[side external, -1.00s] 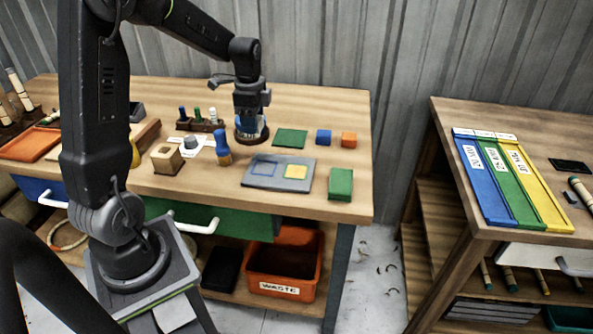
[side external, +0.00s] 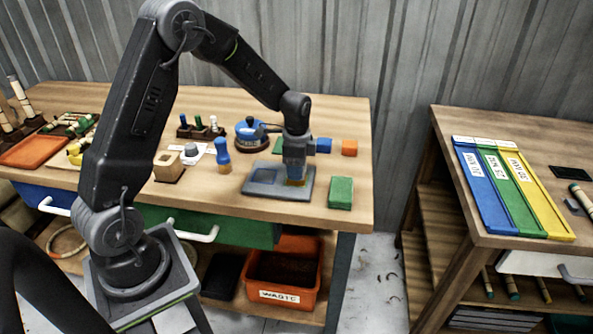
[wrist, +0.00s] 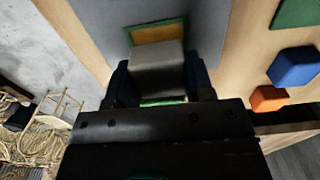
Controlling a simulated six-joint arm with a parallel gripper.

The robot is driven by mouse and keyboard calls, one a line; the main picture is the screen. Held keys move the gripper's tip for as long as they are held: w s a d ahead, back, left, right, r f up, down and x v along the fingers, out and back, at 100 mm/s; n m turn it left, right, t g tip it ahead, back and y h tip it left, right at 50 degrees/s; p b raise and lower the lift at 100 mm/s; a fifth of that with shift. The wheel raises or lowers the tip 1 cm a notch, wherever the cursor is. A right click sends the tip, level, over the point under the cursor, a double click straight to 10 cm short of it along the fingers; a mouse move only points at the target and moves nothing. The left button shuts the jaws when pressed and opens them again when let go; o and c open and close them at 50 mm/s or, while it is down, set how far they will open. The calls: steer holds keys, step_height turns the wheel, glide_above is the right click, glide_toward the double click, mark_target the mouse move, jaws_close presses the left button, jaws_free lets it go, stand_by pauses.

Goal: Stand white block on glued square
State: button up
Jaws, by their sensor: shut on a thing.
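My gripper (side external: 296,170) is low over the right half of the grey plate (side external: 262,189). In the wrist view my gripper (wrist: 158,78) is shut on the white block (wrist: 158,66), which looks pale grey in shadow, with one finger on each side. The block is over the yellow square (wrist: 155,35), which has a green border and is partly hidden by the block. I cannot tell whether the block touches the square. In the side view the fingers mostly hide the block.
A green block (side external: 340,192) stands right of the plate. Blue (side external: 323,145) and orange (side external: 349,147) blocks sit behind it. A round blue-topped object (side external: 251,133) and a blue-handled tool (side external: 222,155) are to the left. An orange waste bin (side external: 285,273) is below the table.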

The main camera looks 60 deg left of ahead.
steer(key=shift+f, duration=0.75)
steer(key=shift+f, duration=0.15)
steer(key=o, duration=0.9)
